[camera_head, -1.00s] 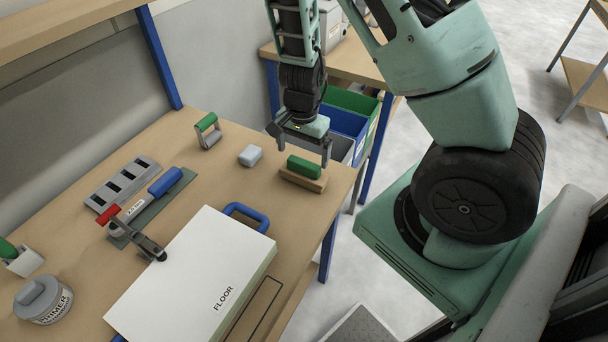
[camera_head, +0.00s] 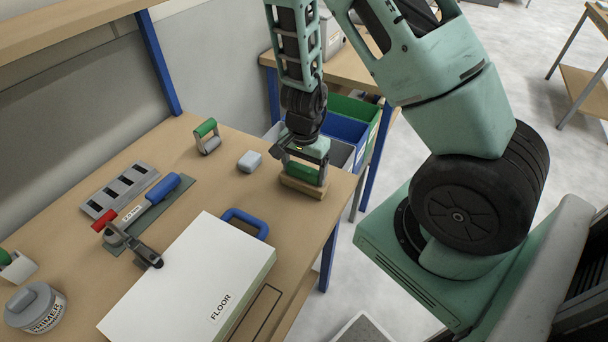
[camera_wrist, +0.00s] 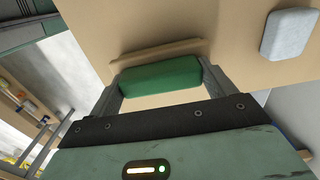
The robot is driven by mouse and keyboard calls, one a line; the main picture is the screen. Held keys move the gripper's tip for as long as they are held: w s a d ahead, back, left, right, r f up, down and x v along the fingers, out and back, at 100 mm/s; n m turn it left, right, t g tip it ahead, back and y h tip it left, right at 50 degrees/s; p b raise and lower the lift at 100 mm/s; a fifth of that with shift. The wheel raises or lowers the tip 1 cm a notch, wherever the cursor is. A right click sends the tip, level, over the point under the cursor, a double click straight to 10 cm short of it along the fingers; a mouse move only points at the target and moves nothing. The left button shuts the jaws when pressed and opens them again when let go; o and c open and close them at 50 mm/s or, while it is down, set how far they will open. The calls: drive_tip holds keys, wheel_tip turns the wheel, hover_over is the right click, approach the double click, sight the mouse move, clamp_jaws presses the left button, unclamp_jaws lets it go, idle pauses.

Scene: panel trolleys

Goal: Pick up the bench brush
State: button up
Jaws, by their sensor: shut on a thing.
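The bench brush has a green grip (camera_head: 303,172) on a flat wooden block (camera_head: 303,188). It sits near the right end of the workbench (camera_head: 225,185). My gripper (camera_head: 302,176) is over it, with its fingers down on either side of the green grip and shut on it. In the wrist view the green grip (camera_wrist: 160,76) lies between the two fingers, and a strip of the wooden block (camera_wrist: 160,52) shows beyond it. The bristles are hidden. The block appears at bench height; I cannot tell whether it is touching the top.
A pale grey block (camera_head: 250,161) lies just left of the brush.

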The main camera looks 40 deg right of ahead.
sight(304, 168)
wheel_tip(304, 168, up, 10)
drive_tip(key=p, duration=0.3)
